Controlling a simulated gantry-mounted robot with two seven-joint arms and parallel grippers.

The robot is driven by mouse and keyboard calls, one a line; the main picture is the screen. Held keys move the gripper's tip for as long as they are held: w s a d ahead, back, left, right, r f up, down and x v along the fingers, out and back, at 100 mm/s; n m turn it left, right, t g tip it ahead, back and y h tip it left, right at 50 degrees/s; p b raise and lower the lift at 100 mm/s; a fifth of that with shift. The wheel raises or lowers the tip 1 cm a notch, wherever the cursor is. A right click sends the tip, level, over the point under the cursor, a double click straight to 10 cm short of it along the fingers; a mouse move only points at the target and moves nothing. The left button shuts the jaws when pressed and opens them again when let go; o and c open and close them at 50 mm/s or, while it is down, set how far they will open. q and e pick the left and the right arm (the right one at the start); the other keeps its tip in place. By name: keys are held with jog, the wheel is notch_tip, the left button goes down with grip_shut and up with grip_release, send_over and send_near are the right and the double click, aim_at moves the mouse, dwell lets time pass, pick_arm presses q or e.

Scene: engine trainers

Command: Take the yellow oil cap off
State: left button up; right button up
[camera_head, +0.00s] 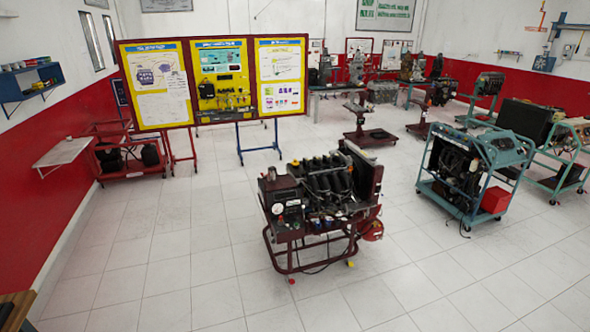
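An engine trainer (325,190) on a dark red wheeled stand stands in the middle of the room. Its black engine parts and gauges face up and toward me. Neither my left nor my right gripper is in view.
A teal-framed engine trainer (474,172) stands to the right, with a red box (495,200) on it. Display boards (221,80) and a red cart (128,153) stand at the back left. White tiled floor (180,265) is clear in front and left.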

jog(key=shift+o, duration=0.3)
jog(key=o, duration=1)
